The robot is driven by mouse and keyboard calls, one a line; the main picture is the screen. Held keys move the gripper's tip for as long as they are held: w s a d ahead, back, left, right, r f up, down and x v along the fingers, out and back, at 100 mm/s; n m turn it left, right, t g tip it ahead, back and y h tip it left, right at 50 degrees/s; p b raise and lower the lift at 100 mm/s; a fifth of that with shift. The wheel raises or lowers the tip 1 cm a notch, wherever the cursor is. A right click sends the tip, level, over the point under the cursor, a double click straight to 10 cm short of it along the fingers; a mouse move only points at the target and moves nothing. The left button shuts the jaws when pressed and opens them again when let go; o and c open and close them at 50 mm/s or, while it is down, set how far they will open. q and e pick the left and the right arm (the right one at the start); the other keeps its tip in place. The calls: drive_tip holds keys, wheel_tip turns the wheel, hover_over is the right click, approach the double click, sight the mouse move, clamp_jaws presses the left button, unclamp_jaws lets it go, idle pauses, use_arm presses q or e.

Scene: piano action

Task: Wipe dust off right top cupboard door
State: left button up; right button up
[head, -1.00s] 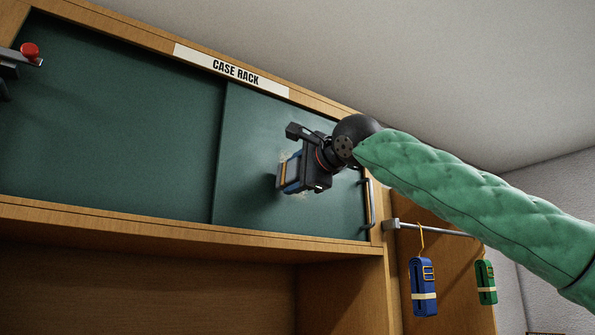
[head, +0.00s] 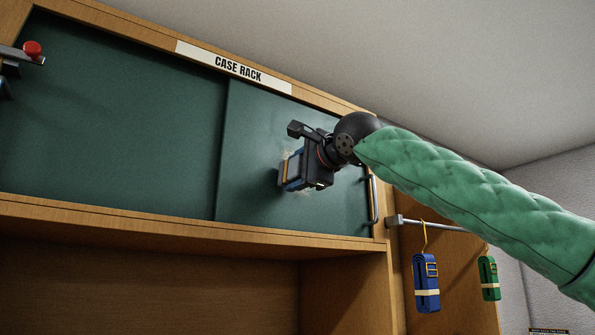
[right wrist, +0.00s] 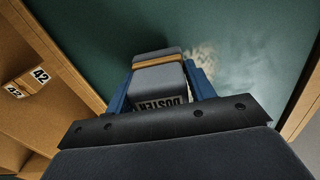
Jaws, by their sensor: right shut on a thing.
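The right top cupboard door (head: 255,125) is a dark green panel with a metal handle (head: 374,200) at its right edge. My right gripper (head: 292,172) is shut on a grey duster (right wrist: 157,75) with a tan band and a label reading DUSTER. The duster is at the door's face, around its middle; I cannot tell whether it touches. Pale dust (right wrist: 203,58) shows on the door beside the duster, with a fainter haze to its right in the right wrist view. The duster and gripper hide part of the door. My left gripper is not in view.
The left green door (head: 110,115) stands beside it, with a red-knobbed metal fitting (head: 32,48) at the far left. A CASE RACK sign (head: 235,68) is above. A rail (head: 430,225) at right holds a blue strap bundle (head: 426,283) and a green one (head: 488,277).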

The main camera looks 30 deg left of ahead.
drive_tip(key=shift+w+a, duration=0.3)
drive_tip(key=shift+a, duration=0.35)
idle(0.4)
drive_tip(key=shift+w+d+r+p, duration=0.9)
drive_tip(key=shift+w+d+p, duration=1.7)
drive_tip(key=shift+w, duration=2.7)
drive_tip(key=shift+s+a+b, duration=0.65)
drive_tip(key=shift+s+a, duration=0.25)
drive_tip(key=shift+s, duration=0.85)
drive_tip(key=shift+s+a+b, duration=0.6)
drive_tip(key=shift+s+a, duration=0.25)
drive_tip(key=shift+s, duration=0.95)
drive_tip(key=shift+s+a+b, duration=0.65)
drive_tip(key=shift+s+a, duration=0.25)
drive_tip(key=shift+s, duration=0.85)
drive_tip(key=shift+r+p, duration=0.6)
drive_tip(key=shift+r, duration=0.3)
drive_tip(key=w+d+p, duration=0.2)
drive_tip(key=w+d, duration=0.1)
drive_tip(key=w, duration=0.4)
drive_tip(key=shift+w, duration=0.15)
